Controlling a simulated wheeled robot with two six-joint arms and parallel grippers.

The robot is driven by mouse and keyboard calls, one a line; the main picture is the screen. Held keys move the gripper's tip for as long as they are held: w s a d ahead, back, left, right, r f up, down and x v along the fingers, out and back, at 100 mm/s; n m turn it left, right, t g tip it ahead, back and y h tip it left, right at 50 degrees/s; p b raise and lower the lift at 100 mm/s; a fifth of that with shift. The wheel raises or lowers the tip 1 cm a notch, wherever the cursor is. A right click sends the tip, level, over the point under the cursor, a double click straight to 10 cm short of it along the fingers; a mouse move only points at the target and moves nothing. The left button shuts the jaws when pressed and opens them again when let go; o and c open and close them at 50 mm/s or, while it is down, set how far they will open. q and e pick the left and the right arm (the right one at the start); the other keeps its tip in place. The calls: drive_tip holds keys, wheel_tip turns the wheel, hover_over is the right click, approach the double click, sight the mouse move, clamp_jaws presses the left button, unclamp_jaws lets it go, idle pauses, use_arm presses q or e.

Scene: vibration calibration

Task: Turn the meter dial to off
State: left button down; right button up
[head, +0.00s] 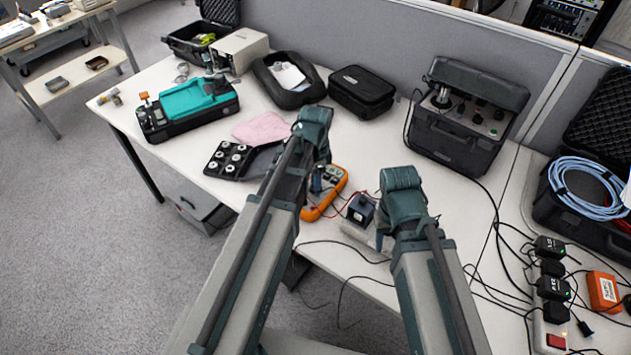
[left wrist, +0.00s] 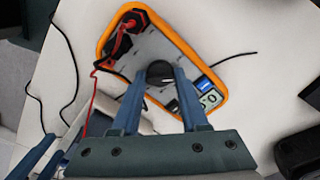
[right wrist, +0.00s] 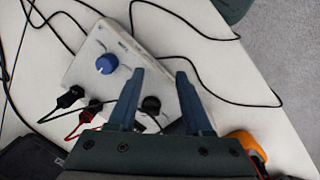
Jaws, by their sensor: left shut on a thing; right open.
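The orange-rimmed meter (head: 333,205) lies on the white table beneath my left gripper (head: 318,184). In the left wrist view the meter (left wrist: 190,45) shows its grey face, a blue-edged display and plugs with a red lead. My left gripper (left wrist: 162,78) is shut on the round black dial (left wrist: 160,70) in the middle of that face. The fingers and wrist hide part of the dial, so its pointer setting cannot be read. My right gripper (right wrist: 158,74) is open and empty above a light grey box with a blue knob (right wrist: 107,63).
The light grey box (right wrist: 85,65) has black and red plugs with cables. A dark case with a knobbed panel (head: 463,115) stands at the back right. Power adapters (head: 552,268) and loose cables lie at the right. A black tray with round pieces (head: 228,160) is left of the meter.

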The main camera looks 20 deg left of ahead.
use_arm(q)
drive_tip(key=n, duration=0.6)
drive_tip(key=shift+n, duration=0.3)
idle(0.4)
drive_tip(key=shift+c, duration=2.1)
unclamp_jaws()
drive_tip(key=shift+r, duration=0.1)
use_arm(e)
drive_tip(key=shift+r, duration=0.1)
use_arm(q)
wheel_tip(320, 180, up, 14)
drive_tip(key=p, duration=1.3)
drive_tip(key=shift+f+p, duration=0.2)
drive_tip(key=shift+p, duration=0.2)
use_arm(e)
wheel_tip(320, 180, up, 14)
drive_tip(key=shift+f, duration=0.2)
